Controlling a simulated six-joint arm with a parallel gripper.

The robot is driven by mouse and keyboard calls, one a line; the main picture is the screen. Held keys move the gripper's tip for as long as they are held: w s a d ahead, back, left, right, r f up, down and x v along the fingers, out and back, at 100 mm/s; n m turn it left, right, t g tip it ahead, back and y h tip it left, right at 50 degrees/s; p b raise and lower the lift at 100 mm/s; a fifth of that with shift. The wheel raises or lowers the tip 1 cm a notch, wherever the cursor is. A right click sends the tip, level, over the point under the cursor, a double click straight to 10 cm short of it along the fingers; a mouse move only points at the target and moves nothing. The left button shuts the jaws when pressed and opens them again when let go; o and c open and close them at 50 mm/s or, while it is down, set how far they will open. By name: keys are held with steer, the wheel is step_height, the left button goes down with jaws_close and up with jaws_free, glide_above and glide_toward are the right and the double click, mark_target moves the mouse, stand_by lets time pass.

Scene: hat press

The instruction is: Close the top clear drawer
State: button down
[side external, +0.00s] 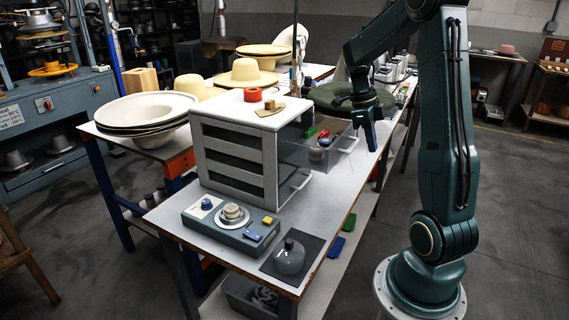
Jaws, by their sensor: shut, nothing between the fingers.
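A white drawer cabinet (240,153) stands on the white worktable. Its top clear drawer (342,149) is pulled out to the right, with several small coloured items inside, green, red and blue. A lower drawer's handle (298,187) sits close to the cabinet front. My gripper (371,147) points down just right of the open drawer's front end, near its handle. Its fingers are shut and hold nothing. I cannot tell whether the gripper touches the drawer.
A grey-blue control box (230,222) and a glass vessel (289,257) stand in front. Cream hats and stacked brims (145,110) are behind. A dark green hat (345,97) lies beyond the drawer.

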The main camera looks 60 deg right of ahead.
mark_target(323, 141)
steer(key=shift+w+f, duration=0.2)
steer(key=shift+w, duration=0.7)
steer(key=shift+w+f, duration=0.15)
steer(key=shift+w, duration=0.7)
steer(key=shift+w, duration=0.1)
steer(key=w, duration=1.1)
steer(key=shift+s, duration=0.1)
